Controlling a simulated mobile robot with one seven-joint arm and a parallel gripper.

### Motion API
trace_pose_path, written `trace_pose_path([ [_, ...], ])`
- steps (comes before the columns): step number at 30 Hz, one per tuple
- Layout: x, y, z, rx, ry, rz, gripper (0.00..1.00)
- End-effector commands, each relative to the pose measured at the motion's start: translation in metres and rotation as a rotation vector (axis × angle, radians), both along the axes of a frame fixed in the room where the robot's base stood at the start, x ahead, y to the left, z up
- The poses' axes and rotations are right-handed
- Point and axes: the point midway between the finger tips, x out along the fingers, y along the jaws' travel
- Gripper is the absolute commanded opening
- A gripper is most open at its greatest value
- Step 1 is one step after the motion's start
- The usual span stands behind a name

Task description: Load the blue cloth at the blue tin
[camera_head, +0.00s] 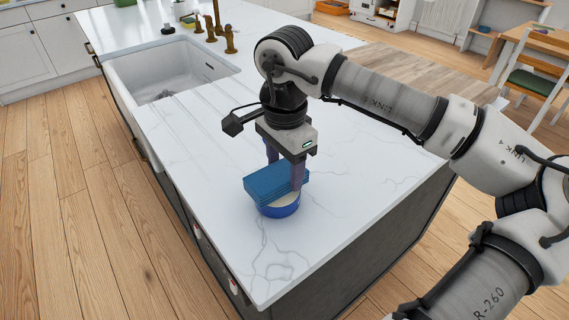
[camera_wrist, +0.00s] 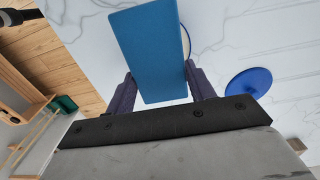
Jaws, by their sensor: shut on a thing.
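The blue cloth (camera_head: 277,181) is a thick folded block, and it also fills the upper middle of the wrist view (camera_wrist: 150,52). My gripper (camera_head: 284,170) points down with its fingers on either side of the cloth, shut on it. The blue tin (camera_head: 279,209) is round and low, with a pale top, and stands on the white counter. The cloth sits over the tin and covers much of its top; I cannot tell whether they touch. In the wrist view a pale curved edge of the tin (camera_wrist: 187,38) shows beside the cloth.
A flat blue disc (camera_wrist: 248,84) lies on the marble counter (camera_head: 180,135) in the wrist view. A white sink (camera_head: 165,75) and brass taps (camera_head: 222,30) are at the back left. The counter's front edge is close to the tin. The counter around it is mostly clear.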

Motion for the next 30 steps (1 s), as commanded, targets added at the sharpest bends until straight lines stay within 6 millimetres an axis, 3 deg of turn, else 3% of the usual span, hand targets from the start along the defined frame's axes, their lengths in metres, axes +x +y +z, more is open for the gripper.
trace_pose_path([
  [30, 0.0000, 0.0000, -0.0077, 0.000, 0.000, 0.000, 0.36],
])
